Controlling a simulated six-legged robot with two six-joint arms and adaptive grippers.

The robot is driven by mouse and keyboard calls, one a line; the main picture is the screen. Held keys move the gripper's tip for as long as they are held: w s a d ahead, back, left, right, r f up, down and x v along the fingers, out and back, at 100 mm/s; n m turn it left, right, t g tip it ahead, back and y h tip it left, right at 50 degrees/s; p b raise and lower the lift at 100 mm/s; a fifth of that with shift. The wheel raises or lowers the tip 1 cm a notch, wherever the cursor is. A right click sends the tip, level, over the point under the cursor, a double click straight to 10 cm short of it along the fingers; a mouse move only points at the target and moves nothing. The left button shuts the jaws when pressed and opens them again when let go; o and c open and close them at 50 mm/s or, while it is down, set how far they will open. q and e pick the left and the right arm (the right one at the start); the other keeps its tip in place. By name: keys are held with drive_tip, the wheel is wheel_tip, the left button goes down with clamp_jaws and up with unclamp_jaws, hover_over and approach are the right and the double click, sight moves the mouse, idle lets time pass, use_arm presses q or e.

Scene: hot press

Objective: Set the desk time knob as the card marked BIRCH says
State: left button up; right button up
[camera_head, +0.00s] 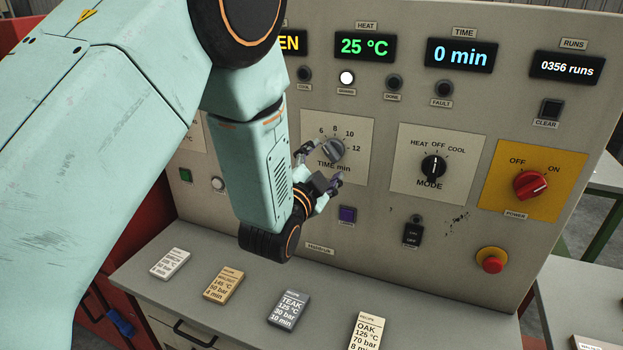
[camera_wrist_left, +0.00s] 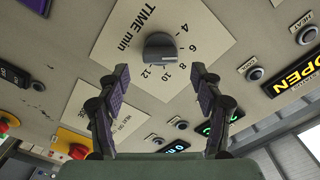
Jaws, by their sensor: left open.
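The TIME min knob (camera_head: 334,150) is a grey dial on a pale plate on the press panel. It also shows in the left wrist view (camera_wrist_left: 159,47), with figures 4 to 12 around it. Its mark is faint and seems to lie near 6. My left gripper (camera_head: 320,168) is open in front of the knob; in the wrist view its fingers (camera_wrist_left: 160,75) stand apart below the knob, holding nothing. Recipe cards lie on the ledge: a white one (camera_head: 170,262) with a blurred name, a tan one (camera_head: 223,286), grey TEAK (camera_head: 289,308) and cream OAK (camera_head: 367,331). I cannot read BIRCH for certain.
The time display (camera_head: 461,56) reads 0 min and the heat display (camera_head: 366,46) 25 °C. The MODE knob (camera_head: 433,167), red power knob (camera_head: 531,184) and red stop button (camera_head: 491,260) sit right of the TIME plate. A purple button (camera_head: 347,215) is just below it.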

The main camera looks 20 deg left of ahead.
use_arm(q)
drive_tip(key=s, duration=0.7)
drive_tip(key=shift+s, duration=0.35)
drive_tip(key=shift+a, duration=0.1)
drive_tip(key=s+a+f+n+g+b, duration=0.1)
drive_tip(key=s+f+n+g+b, duration=0.2)
drive_tip(key=f, duration=0.5)
drive_tip(key=s+a+f+n+g+y, duration=0.1)
drive_tip(key=s+f+n+g, duration=0.2)
drive_tip(key=f, duration=0.5)
drive_tip(key=s+a+f+n+g+b, duration=0.1)
drive_tip(key=s+f+n+g+b, duration=0.15)
drive_tip(key=s+f, duration=0.45)
drive_tip(key=s+f+n+g+b, duration=0.2)
drive_tip(key=s+f+g+b, duration=0.7)
drive_tip(key=s+f, duration=1.4)
wheel_tip(320, 180, down, 2)
drive_tip(key=shift+a+f, duration=0.1)
drive_tip(key=shift+a, duration=0.2)
drive_tip(key=shift+w+g, duration=0.1)
drive_tip(key=shift+g, duration=0.15)
